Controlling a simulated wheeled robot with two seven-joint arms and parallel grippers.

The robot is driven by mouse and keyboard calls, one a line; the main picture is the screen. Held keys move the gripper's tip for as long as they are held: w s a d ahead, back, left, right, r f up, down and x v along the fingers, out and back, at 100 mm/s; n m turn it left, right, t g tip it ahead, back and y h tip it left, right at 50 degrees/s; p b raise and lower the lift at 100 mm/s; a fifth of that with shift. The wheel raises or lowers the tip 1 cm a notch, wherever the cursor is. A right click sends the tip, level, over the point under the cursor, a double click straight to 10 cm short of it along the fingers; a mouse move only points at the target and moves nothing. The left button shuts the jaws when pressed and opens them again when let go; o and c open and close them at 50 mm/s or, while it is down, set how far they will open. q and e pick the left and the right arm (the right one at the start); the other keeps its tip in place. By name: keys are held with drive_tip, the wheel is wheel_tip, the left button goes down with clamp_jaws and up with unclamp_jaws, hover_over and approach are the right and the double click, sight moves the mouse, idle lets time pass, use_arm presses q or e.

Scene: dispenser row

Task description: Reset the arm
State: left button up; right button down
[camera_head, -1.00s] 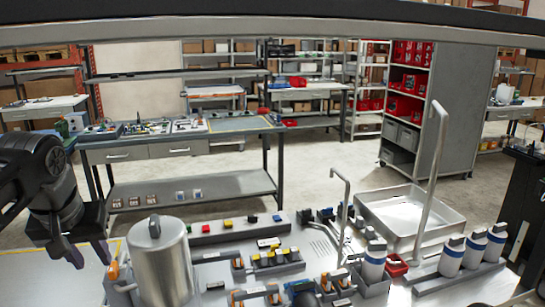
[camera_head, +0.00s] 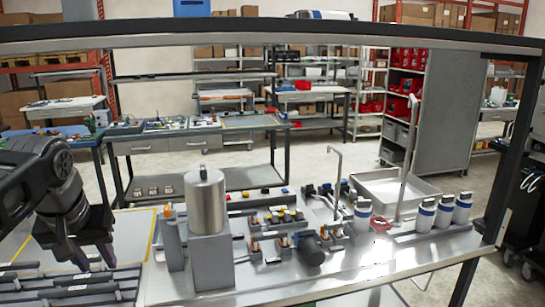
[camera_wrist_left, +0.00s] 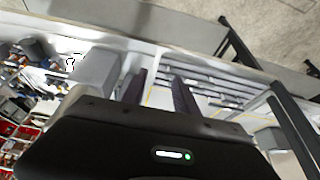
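My left arm comes in from the left edge of the head view. Its gripper (camera_head: 95,264) points down at the left end of the metal bench (camera_head: 350,270), near a set of dark slatted racks (camera_head: 80,290). Whether it touches them I cannot tell. In the left wrist view, the two dark fingers (camera_wrist_left: 158,80) stand apart with nothing seen between them, so the gripper is open and empty. The racks also show past the fingers in that view (camera_wrist_left: 215,82). My right arm and gripper are not in view.
A steel cylinder (camera_head: 205,203) stands on a grey block right of my left gripper. Small dispensers (camera_head: 275,218), white bottles with blue bands (camera_head: 444,210) and a sink tray (camera_head: 385,187) are farther right. A shelf beam (camera_head: 270,33) crosses above.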

use_arm(q)
drive_tip(key=w+d+f+m+t+h, duration=0.2)
drive_tip(key=w+d+f+t, duration=0.25)
drive_tip(key=w, duration=0.65)
drive_tip(key=w+d+f+g+h, duration=0.1)
drive_tip(key=d+f, duration=0.5)
drive_tip(key=f, duration=0.6)
drive_tip(key=w+d+f+h, duration=0.1)
drive_tip(key=d+f, duration=0.4)
drive_tip(key=f, duration=0.6)
drive_tip(key=s+d+f+g+h, duration=0.1)
drive_tip(key=s+d+f, duration=0.35)
drive_tip(key=f, duration=0.35)
drive_tip(key=s+d+f+g, duration=0.1)
drive_tip(key=s+d+f, duration=0.2)
drive_tip(key=s+f, duration=0.45)
drive_tip(key=s+d+f+g, duration=0.2)
drive_tip(key=s+f, duration=0.4)
drive_tip(key=s, duration=0.3)
drive_tip(key=s+d+f+g, duration=0.3)
drive_tip(key=s+f, duration=0.3)
drive_tip(key=s, duration=0.3)
drive_tip(key=shift+s+d+f+h, duration=0.3)
drive_tip(key=shift+d+f+h, duration=0.05)
drive_tip(key=shift+h, duration=0.05)
